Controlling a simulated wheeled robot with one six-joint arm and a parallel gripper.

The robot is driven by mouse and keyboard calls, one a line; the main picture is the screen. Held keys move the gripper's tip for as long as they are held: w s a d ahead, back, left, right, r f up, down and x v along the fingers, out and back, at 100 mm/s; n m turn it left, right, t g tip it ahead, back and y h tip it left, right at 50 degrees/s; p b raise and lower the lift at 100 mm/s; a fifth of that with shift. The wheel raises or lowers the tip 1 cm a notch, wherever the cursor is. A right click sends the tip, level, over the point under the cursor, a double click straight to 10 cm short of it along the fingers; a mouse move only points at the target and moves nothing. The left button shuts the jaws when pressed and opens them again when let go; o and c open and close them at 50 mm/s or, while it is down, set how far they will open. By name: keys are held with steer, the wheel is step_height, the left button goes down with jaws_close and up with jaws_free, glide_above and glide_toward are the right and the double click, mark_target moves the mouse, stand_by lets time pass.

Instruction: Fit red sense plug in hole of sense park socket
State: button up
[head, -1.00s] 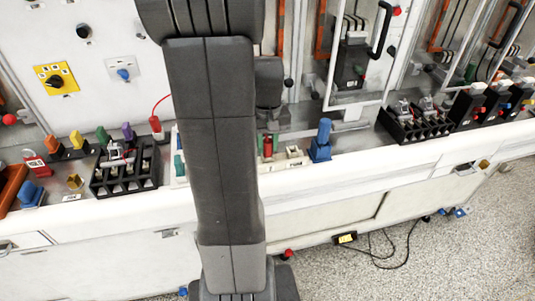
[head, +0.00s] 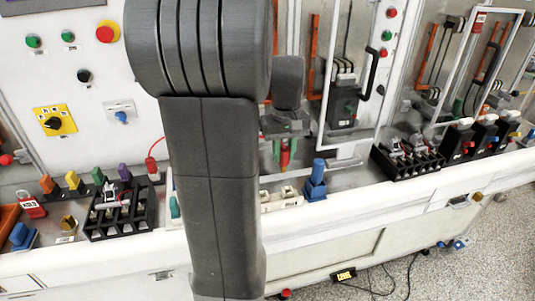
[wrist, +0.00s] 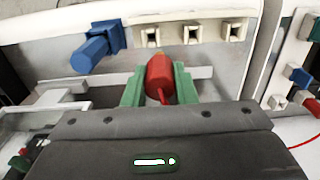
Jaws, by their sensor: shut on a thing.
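My gripper (wrist: 159,90) is shut on the red sense plug (wrist: 159,75), with one green finger on each side of it. The plug's narrower orange end points away from my gripper, and a red lead trails from its near end. In the head view the plug (head: 284,156) hangs below my gripper (head: 285,142), clear above the bench. A white socket block (head: 285,200) with square holes lies below it. In the wrist view several white square sockets (wrist: 191,33) line the top, apart from the plug. I cannot tell which is the sense park socket.
A blue plug-like part (head: 315,180) stands just right of the white block, and close left of the plug in the wrist view (wrist: 97,47). Black racks stand at left (head: 122,208) and right (head: 408,160). My arm hides part of the bench.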

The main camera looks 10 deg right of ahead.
steer(key=shift+d, duration=0.8)
steer(key=shift+s, duration=0.1)
steer(key=shift+f+b, duration=1.7)
steer(key=shift+f, duration=1.25)
steer(key=shift+f+b, duration=0.85)
steer(key=shift+f, duration=1.15)
steer(key=o, duration=1.1)
steer(key=shift+c, duration=0.2)
step_height(320, 180, up, 14)
